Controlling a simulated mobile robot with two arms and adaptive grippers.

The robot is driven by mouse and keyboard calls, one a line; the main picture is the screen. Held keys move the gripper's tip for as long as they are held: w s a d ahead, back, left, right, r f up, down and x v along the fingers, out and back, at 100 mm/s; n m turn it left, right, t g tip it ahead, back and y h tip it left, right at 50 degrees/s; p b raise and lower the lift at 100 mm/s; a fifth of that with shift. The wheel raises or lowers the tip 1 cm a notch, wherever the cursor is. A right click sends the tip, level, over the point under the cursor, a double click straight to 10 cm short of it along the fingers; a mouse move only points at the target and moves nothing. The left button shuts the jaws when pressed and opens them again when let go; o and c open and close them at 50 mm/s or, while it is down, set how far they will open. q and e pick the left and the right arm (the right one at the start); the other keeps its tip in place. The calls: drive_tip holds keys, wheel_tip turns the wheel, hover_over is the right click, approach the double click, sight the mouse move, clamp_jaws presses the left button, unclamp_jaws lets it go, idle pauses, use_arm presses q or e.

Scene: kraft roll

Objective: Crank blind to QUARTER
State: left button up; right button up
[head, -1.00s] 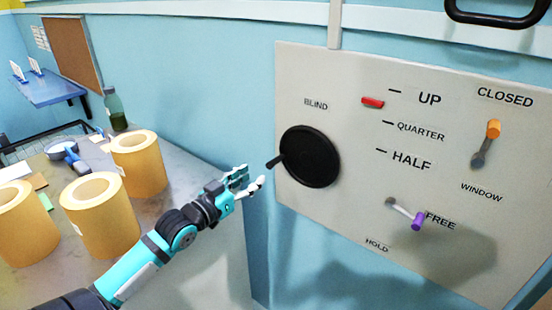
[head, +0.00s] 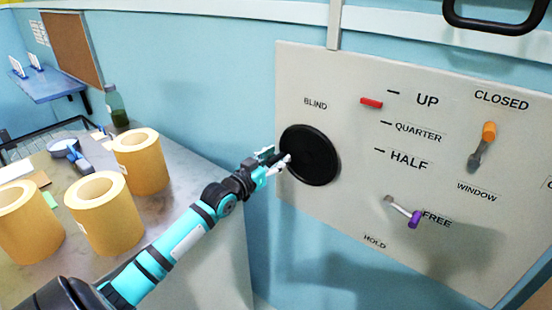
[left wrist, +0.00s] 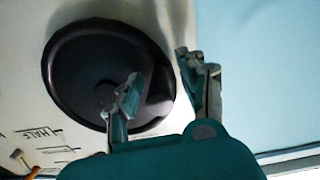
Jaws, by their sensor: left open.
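The black round blind crank (head: 312,157) is on the grey panel under the word BLIND; it also shows in the left wrist view (left wrist: 85,70). Its handle is hidden behind my left gripper in the head view. My left gripper (head: 280,160) is open at the crank's left edge, and its fingers (left wrist: 158,78) show in front of the disc's rim in the left wrist view. I cannot tell whether it touches the handle. The red blind marker (head: 371,102) is just below the UP mark, above the QUARTER mark (head: 386,123). My right gripper is not in view.
The panel (head: 345,215) also has an orange-tipped window lever (head: 486,140) near CLOSED and a purple-tipped lever (head: 412,217) near FREE. Kraft rolls (head: 103,215) stand on the counter at left, with a green bottle (head: 116,106) behind. A black handle (head: 495,18) is above the panel.

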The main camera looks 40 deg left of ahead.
use_arm(q)
clamp_jaws()
drive_tip(key=shift+r, duration=0.1)
idle(0.3)
